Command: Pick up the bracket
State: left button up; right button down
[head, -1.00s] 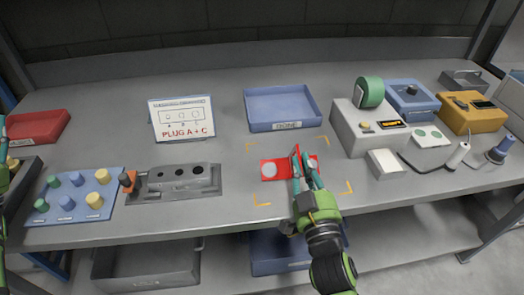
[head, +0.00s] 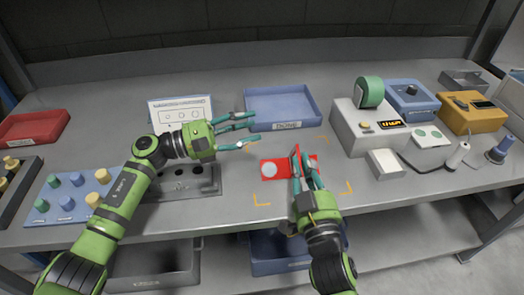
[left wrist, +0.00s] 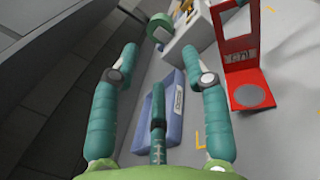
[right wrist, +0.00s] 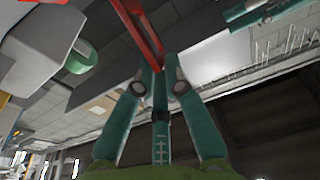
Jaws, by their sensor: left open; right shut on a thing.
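The red bracket (head: 268,171) stands on the bench inside orange corner marks. It has a flat base with a round grey disc and an upright plate with a window, seen clearly in the left wrist view (left wrist: 240,78). My right gripper (head: 304,161) is shut on the upright plate. In the right wrist view a red edge of the bracket (right wrist: 138,34) runs between the fingertips. My left gripper (head: 254,128) is open and empty, left of the bracket and above the bench, with its fingers pointing right.
A blue tray (head: 283,91) lies behind the bracket. A grey box with a green roll (head: 369,92) stands to the right. A white sign (head: 168,108), a grey block with holes (head: 205,187) and a blue peg board (head: 48,213) are at left, partly behind my left arm.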

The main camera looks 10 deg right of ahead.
aim_at(293, 150)
pick_arm(q)
jog(key=s+d+f, duration=0.1)
jog(key=s+d+f+m+g, duration=0.1)
jog(key=f, duration=0.1)
jog(key=s+d+f+g+y, duration=0.1)
jog(key=shift+s+d+f+m, duration=0.1)
jog(key=shift+s+f+m, duration=0.2)
jog(key=shift+s+f, duration=0.1)
pick_arm(e)
jog(key=shift+f, duration=0.25)
pick_arm(q)
jog(key=d, duration=0.7)
jog(key=shift+w+d, duration=0.1)
jog(key=shift+d, duration=0.15)
grip_shut()
jog(key=shift+d+f, duration=0.1)
pick_arm(e)
jog(key=shift+w+d+r, duration=0.1)
jog(key=shift+w+r, duration=0.05)
jog(key=shift+r, duration=0.65)
